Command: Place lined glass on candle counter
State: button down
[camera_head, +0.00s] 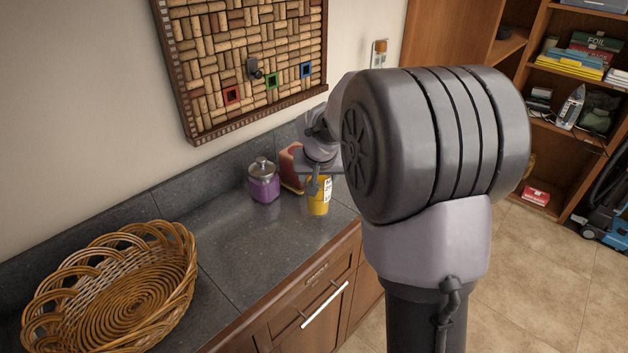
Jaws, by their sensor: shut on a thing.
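My gripper (316,184) is small in view above the dark counter (240,262), pointing down. It is shut on a yellow container (319,202) with a white label, at the container's upper part. The container is upright, over or on the counter near its front edge; I cannot tell whether its base touches. A purple glass jar (264,184) with a metal lid, perhaps the candle, stands on the counter to the left. No glass with clear lines can be made out. My arm hides the counter's right end.
A wicker basket (62,284) fills the counter's left end. A red and tan object (291,166) stands close behind my gripper. A cork board (247,50) hangs on the wall. The counter between basket and jar is clear.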

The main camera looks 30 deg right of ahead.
jog(key=shift+f+b, duration=0.9)
jog(key=shift+f, duration=0.85)
jog(key=shift+c, duration=2.1)
grip_release()
jog(key=shift+f, duration=0.1)
